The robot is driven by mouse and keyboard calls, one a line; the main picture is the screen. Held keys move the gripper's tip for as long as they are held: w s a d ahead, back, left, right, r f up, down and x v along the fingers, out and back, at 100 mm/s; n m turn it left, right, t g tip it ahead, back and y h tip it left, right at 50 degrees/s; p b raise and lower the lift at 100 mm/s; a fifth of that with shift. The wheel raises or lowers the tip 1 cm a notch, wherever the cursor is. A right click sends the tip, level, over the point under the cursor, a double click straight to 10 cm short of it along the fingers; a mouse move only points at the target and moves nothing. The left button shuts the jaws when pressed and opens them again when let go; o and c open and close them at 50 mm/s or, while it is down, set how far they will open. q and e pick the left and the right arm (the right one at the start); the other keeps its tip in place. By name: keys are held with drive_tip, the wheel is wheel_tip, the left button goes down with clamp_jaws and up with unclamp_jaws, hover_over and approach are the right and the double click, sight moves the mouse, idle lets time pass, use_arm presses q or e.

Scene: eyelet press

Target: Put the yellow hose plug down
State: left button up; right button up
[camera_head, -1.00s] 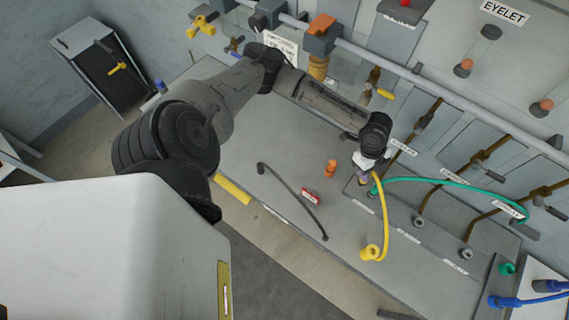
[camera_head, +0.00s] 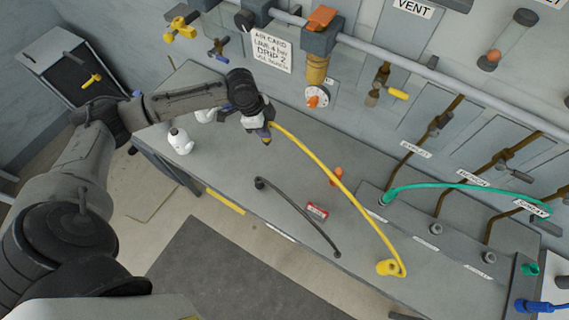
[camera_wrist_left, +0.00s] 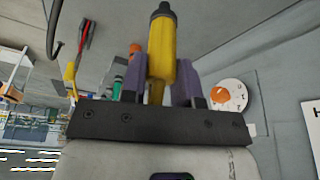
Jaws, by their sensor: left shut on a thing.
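My left gripper (camera_head: 257,128) is shut on the yellow hose plug (camera_head: 266,140) and holds it over the back left part of the grey bench (camera_head: 225,165). In the left wrist view the plug (camera_wrist_left: 162,55) sits between the purple fingers (camera_wrist_left: 163,82), with its dark tip pointing away from the gripper. The yellow hose (camera_head: 335,180) runs from the gripper to the right, down to its yellow end fitting (camera_head: 387,268) near the bench's front edge. Whether the plug touches the bench is unclear. My right gripper is not in view.
A white bottle-like thing (camera_head: 180,142) stands left of the gripper. A green hose (camera_head: 470,187) joins the fitting strip at right. Pipes and valves line the back wall.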

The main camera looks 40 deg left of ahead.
use_arm(q)
drive_tip(key=shift+s+a+f, duration=0.15)
drive_tip(key=shift+a, duration=0.2)
drive_tip(key=s+a+f, duration=0.1)
drive_tip(key=a+f, duration=0.2)
drive_tip(key=s+a+f+p, duration=0.1)
drive_tip(key=a+f, duration=0.3)
drive_tip(key=s+a+f, duration=0.1)
drive_tip(key=a+f, duration=0.2)
drive_tip(key=shift+s+a+f+p, duration=0.2)
drive_tip(key=shift+a+f+p, duration=0.1)
drive_tip(key=shift+f+p, duration=0.1)
drive_tip(key=o, duration=0.9)
drive_tip(key=shift+f, duration=0.1)
drive_tip(key=shift+o, duration=0.2)
